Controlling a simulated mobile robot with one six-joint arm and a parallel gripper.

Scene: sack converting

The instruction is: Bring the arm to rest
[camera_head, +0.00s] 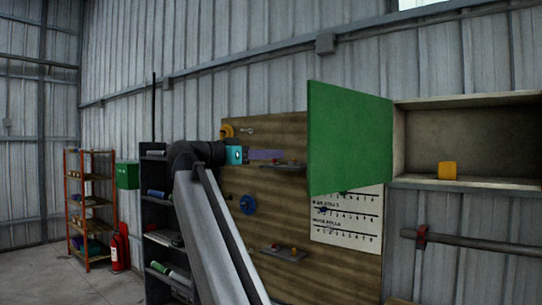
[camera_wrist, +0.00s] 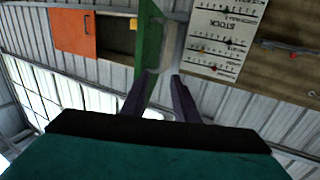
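My gripper (camera_head: 280,155) is held level in front of the wooden board in the head view, with its purple fingers pointing right toward the open green door. In the wrist view my gripper (camera_wrist: 160,78) has its two purple fingers apart, with nothing visible between them. The green door (camera_wrist: 147,45) shows behind the left finger there; I cannot tell the exact gap to it. My teal wrist and grey arm reach up from the bottom of the head view.
The green door (camera_head: 348,138) stands swung open from a wall cabinet (camera_head: 470,101) holding a yellow block (camera_head: 447,170). The wooden board (camera_head: 340,270) carries small shelves and a stock chart (camera_head: 348,222). A dark shelf rack (camera_head: 155,210) stands left of my arm. Floor shows at far left.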

